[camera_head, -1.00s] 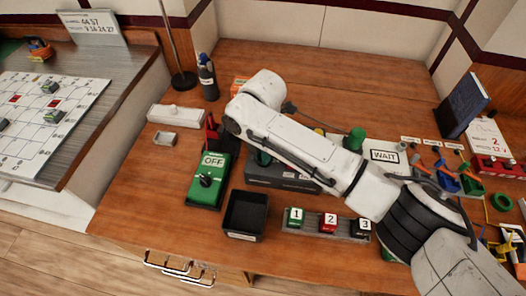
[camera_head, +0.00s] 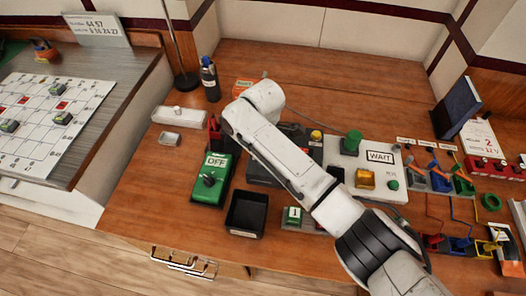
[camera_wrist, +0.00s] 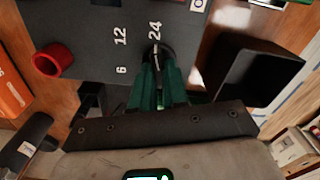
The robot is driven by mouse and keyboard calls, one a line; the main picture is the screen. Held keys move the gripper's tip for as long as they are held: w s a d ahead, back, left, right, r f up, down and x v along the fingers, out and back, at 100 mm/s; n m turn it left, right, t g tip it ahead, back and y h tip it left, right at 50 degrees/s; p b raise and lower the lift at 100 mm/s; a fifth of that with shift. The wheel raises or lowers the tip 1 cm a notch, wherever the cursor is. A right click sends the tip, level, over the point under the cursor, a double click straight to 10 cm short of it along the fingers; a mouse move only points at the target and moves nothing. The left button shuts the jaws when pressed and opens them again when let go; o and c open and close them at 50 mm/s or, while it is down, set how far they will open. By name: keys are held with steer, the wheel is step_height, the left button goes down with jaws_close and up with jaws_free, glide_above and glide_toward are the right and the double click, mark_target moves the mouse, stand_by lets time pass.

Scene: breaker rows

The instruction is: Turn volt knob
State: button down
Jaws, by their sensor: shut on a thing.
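The volt knob (camera_wrist: 166,50) is a dark round knob on a dark grey box marked 6, 12 and 24 in the wrist view. My gripper (camera_wrist: 158,78) has green fingers closed on this knob, near the 24 mark. The fingers cover much of the knob, so I cannot tell exactly where it points. The dark grey box (camera_head: 262,172) is partly covered by my arm in the head view, and my fingers are hidden there.
A black tray (camera_head: 246,212) stands in front of the box, and a green OFF unit (camera_head: 210,183) is to its left. A white WAIT panel (camera_head: 380,157) and coloured cables stand to the right.

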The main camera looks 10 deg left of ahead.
steer(key=shift+m, duration=0.5)
steer(key=c, duration=1.1)
jaws_free()
steer(key=shift+c, duration=0.2)
step_height(320, 180, up, 11)
steer(key=shift+f, duration=0.15)
